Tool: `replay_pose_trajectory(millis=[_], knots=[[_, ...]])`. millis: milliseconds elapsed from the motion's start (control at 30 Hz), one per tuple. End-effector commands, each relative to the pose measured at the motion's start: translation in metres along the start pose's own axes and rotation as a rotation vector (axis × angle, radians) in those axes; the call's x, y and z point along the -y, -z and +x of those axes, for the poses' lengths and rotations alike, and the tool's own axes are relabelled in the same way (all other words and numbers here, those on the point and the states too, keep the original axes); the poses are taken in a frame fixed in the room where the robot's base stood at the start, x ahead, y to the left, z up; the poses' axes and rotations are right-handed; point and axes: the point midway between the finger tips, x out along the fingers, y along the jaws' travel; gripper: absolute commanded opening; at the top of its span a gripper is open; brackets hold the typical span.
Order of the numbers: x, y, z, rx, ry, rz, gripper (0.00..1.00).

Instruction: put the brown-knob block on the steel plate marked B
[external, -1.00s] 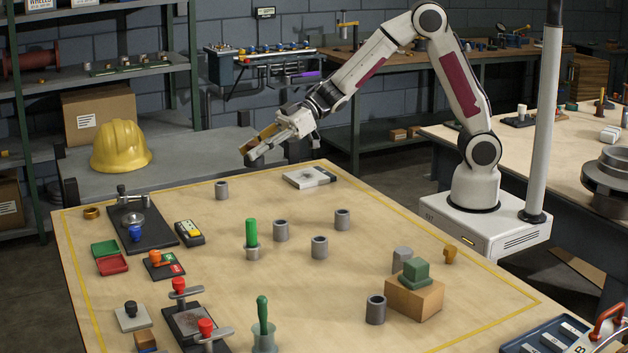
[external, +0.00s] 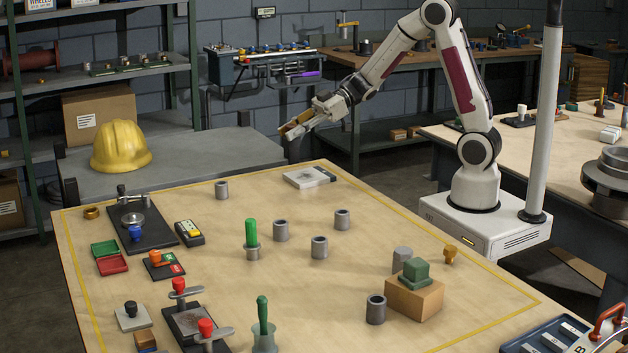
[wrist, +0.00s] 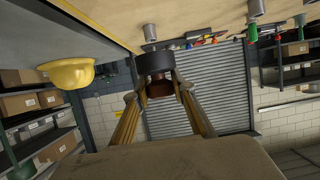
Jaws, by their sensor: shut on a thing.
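My gripper (external: 287,132) is up in the air beyond the table's far edge, arm bent. In the wrist view my gripper (wrist: 159,88) is shut on the reddish-brown knob of a dark, round-looking block (wrist: 155,64), which I take for the brown-knob block. The block is past the fingertips and touches nothing else that I can see. In the external view it is too small to make out clearly. A letter B shows on a silvery face (external: 580,349) at the bottom right edge, cut off by the frame; I cannot tell if it is the steel plate.
Several grey cylinders (external: 319,247) stand about the table (external: 340,290). A pale flat piece (external: 309,177) lies near the far edge. Fixtures with red knobs (external: 206,327) stand at the front left. A green piece sits on a tan box (external: 414,297) at the right.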

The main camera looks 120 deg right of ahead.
Motion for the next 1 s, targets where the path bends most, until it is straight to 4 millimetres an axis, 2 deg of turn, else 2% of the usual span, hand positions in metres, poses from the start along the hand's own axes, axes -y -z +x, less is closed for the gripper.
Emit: replay_pose_trajectory(millis=[33, 200, 400, 600, 1000], knots=[[-0.005, -0.004, -0.01, -0.001, -0.008, 0.003, 0.0], [-0.011, -0.018, -0.034, -0.001, -0.017, 0.006, 0.0], [-0.013, -0.028, -0.053, -0.001, -0.023, 0.008, 0.0], [-0.013, -0.031, -0.058, -0.001, -0.024, 0.007, 0.0], [-0.013, -0.034, -0.057, -0.001, -0.023, 0.009, 0.0]])
